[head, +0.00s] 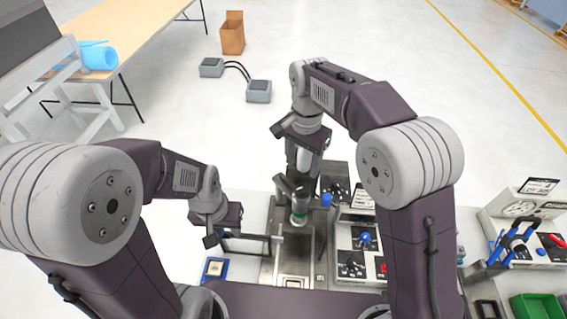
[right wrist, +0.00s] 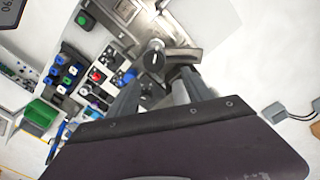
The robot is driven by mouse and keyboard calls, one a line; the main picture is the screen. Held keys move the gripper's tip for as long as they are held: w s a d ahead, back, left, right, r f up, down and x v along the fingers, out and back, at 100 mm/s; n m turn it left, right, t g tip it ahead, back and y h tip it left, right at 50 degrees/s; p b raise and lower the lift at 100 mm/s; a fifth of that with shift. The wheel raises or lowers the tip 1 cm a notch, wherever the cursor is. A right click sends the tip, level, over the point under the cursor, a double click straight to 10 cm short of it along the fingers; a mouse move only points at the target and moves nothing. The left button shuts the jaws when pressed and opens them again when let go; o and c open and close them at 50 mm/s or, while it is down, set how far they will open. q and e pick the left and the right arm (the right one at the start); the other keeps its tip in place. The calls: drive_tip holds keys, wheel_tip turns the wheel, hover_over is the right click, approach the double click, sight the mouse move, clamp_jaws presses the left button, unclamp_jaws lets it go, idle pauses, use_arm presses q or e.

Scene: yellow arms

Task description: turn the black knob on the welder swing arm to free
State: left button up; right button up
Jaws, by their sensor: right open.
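The welder (head: 299,205) stands on the bench in the middle of the head view, with a dark swing arm and a green band on its head. The black knob (right wrist: 154,58) with a pale mark shows in the right wrist view, at the swing arm (right wrist: 183,54). My right gripper (right wrist: 160,78) is open, its two fingers reaching toward either side of the knob; I cannot tell whether they touch it. In the head view my right gripper (head: 303,160) is above the welder and the knob is hidden. My left gripper (head: 222,232) hangs left of the welder, its jaw opening unclear.
A control panel (head: 352,240) with knobs and buttons is right of the welder. A blue-framed pad (head: 214,269) lies at the left on the bench. A green bin (head: 538,306) and a gauge box (head: 521,209) are at the far right. Open floor lies beyond the bench.

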sight(303, 187)
drive_tip(key=shift+s+d+r+p, duration=0.1)
drive_tip(key=shift+s+d+p, duration=0.2)
drive_tip(key=shift+s+d, duration=0.55)
drive_tip(key=f+p, duration=0.1)
drive_tip(key=f, duration=0.1)
drive_tip(key=a+f+p, duration=0.1)
drive_tip(key=f, duration=0.2)
drive_tip(key=f+p, duration=0.1)
drive_tip(key=f, duration=0.1)
drive_tip(key=shift+w+a+f, duration=0.2)
drive_tip(key=shift+w+f, duration=0.1)
drive_tip(key=shift+w, duration=0.05)
drive_tip(key=shift+s+d+f, duration=0.1)
drive_tip(key=shift+d+f, duration=0.35)
drive_tip(key=shift+f, duration=0.05)
drive_tip(key=shift+a, duration=0.3)
drive_tip(key=c, duration=1)
clamp_jaws()
use_arm(q)
drive_tip(key=r, duration=0.1)
drive_tip(key=d+r, duration=0.1)
drive_tip(key=r, duration=0.2)
drive_tip(key=shift+s+d+r, duration=0.2)
drive_tip(key=shift+d+r, duration=0.2)
use_arm(e)
drive_tip(key=shift+d+n, duration=0.1)
drive_tip(key=shift+n, duration=0.2)
